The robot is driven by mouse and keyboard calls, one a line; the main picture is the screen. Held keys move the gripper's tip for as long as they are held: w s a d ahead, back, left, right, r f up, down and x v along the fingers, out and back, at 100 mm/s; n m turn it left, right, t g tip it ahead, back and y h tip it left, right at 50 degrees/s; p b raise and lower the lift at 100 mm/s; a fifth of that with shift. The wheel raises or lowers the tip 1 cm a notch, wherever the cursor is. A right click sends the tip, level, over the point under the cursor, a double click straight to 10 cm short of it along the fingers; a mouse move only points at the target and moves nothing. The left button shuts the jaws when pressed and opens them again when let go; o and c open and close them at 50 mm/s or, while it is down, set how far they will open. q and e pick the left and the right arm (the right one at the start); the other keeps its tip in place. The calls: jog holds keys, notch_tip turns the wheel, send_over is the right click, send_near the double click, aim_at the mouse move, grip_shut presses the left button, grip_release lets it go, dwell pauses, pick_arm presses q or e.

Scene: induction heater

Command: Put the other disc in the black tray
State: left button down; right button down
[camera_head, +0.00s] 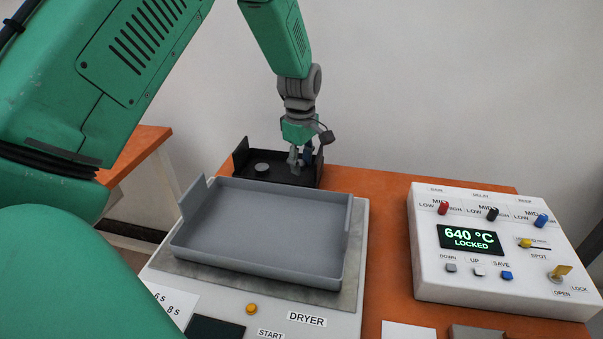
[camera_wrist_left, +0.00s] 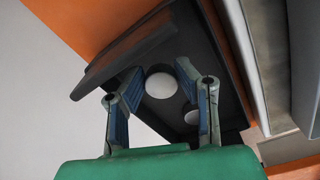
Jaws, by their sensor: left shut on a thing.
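The black tray (camera_head: 308,181) stands at the back left of the orange table, behind the dryer. One grey disc (camera_head: 262,168) lies in its left part. My left gripper (camera_head: 297,166) reaches down into the right part of the tray. It is shut on the other disc; a pale round face (camera_wrist_left: 160,84) shows between its blue-padded fingers in the left wrist view. Whether the held disc touches the tray floor I cannot tell. In that view another pale round shape is partly covered by the right finger. My right gripper is not in view.
A large grey tray (camera_head: 270,268) rests on the dryer (camera_head: 345,318) directly in front of the black tray. A white control box (camera_head: 480,283) reading 640 °C LOCKED stands at the right. Orange table surface (camera_head: 385,190) is clear between them.

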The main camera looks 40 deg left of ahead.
aim_at(298, 179)
pick_arm(q)
jog(key=f, duration=0.1)
jog(key=a+f, duration=0.1)
jog(key=f, duration=0.1)
jog(key=shift+s+a, duration=0.1)
jog(key=shift+a, duration=0.05)
jog(key=shift+a+f, duration=0.15)
jog(key=shift+d, duration=0.65)
jog(key=shift+s+d+f, duration=0.1)
jog(key=shift+s+f, duration=0.05)
jog(key=shift+f, duration=0.1)
jog(key=shift+s+f, duration=0.1)
jog(key=c, duration=1.5)
grip_release()
jog(key=o, duration=0.3)
jog(key=shift+a+f, duration=0.15)
jog(key=shift+a, duration=0.05)
jog(key=shift+a+f, duration=0.1)
jog(key=shift+f, duration=0.05)
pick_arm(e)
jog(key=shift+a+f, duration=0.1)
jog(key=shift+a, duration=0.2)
